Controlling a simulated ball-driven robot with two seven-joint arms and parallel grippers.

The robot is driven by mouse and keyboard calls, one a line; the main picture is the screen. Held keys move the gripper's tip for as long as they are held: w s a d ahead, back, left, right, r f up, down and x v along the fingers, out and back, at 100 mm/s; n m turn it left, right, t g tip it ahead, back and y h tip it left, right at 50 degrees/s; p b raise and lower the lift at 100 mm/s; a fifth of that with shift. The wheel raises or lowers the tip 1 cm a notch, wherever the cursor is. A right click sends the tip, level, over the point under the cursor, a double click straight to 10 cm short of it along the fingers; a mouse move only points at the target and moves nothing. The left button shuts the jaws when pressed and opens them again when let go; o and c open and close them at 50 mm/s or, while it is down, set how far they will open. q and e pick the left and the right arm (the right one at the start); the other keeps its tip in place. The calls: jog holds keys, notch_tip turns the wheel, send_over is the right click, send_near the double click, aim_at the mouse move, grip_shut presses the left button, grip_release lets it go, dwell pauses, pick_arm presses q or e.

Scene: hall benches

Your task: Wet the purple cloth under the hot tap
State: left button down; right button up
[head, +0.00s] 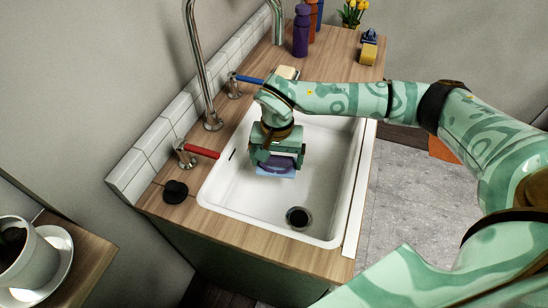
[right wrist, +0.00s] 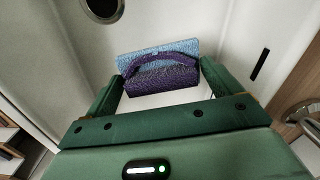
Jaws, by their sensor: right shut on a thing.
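My right gripper (head: 277,163) hangs over the white sink basin (head: 225,190), pointing down, and is shut on the purple cloth (head: 270,161). In the right wrist view the cloth (right wrist: 160,75) sits between the two green fingers, with a light-blue part (right wrist: 165,50) against its far side. Whether the blue part belongs to the cloth I cannot tell. The hot tap has a red lever (head: 202,151), left of the gripper. No water shows. My left gripper is not in view.
A blue-lever tap (head: 249,80) stands farther back. A black knob-like object (head: 175,191) sits on the counter's near corner. The drain (head: 298,217) lies in the basin floor. Bottles, including a purple one (head: 301,31), stand at the far end. A cup (head: 17,250) is at lower left.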

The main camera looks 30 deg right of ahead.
jog(key=w+f+b, duration=0.1)
jog(key=f+b, duration=0.1)
jog(key=w+d+f+b, duration=0.1)
jog(key=f+b, duration=0.1)
jog(key=w+d+f+b, duration=0.1)
jog(key=f+b, duration=0.1)
jog(key=shift+w+f, duration=0.2)
jog(key=shift+w, duration=0.05)
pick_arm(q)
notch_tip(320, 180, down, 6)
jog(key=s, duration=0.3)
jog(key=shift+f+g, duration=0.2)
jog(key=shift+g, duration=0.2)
pick_arm(e)
jog(key=shift+f, duration=0.65)
jog(key=shift+f, duration=0.1)
